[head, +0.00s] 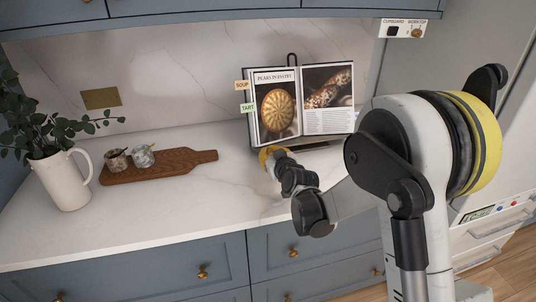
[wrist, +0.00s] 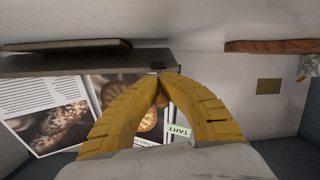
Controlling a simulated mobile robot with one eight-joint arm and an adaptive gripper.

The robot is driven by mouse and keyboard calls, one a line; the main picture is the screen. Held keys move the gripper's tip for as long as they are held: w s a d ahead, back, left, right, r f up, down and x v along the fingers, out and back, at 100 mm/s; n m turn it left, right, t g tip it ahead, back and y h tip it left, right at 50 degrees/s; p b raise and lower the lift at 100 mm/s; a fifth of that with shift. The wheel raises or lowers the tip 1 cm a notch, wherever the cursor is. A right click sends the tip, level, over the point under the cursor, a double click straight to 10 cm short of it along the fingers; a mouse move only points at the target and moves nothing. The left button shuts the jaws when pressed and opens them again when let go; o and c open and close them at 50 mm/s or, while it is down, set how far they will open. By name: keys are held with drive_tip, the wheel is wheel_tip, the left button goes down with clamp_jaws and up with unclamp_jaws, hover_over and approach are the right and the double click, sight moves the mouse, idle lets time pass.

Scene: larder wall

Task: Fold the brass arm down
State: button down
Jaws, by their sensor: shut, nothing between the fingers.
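An open cookbook (head: 300,100) leans on a dark stand at the back of the worktop. It appears upside down in the wrist view (wrist: 45,125). My gripper (head: 270,152) has yellow fingers and is in front of the book's lower left part. In the wrist view its fingertips (wrist: 159,82) meet beside the stand's ledge (wrist: 85,66). A small brass-coloured bit (wrist: 163,100) shows between the fingers, behind them; I cannot tell whether it is the brass arm. No brass arm shows clearly in either view. Whether the fingers touch the book or stand is unclear.
A wooden board (head: 185,163) with two small pots lies to the left, beside a white jug (head: 62,180) of leaves. A brass plate (head: 100,98) is on the wall. A switch panel (head: 404,30) is at upper right. The worktop front is clear.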

drive_tip(key=shift+r, duration=0.1)
drive_tip(key=c, duration=1.6)
unclamp_jaws()
drive_tip(key=v, duration=1.2)
drive_tip(key=s+d+m+g+h, duration=0.1)
drive_tip(key=s+d+m+g, duration=0.1)
drive_tip(key=s+d, duration=0.3)
drive_tip(key=s+d+r+m+g+h, duration=0.1)
drive_tip(key=s+d, duration=0.5)
drive_tip(key=s, duration=0.8)
drive_tip(key=s+d+m+g+h, duration=0.3)
drive_tip(key=s+d+g, duration=0.1)
drive_tip(key=s, duration=0.6)
drive_tip(key=shift+s+d+r, duration=0.2)
drive_tip(key=shift+d, duration=0.5)
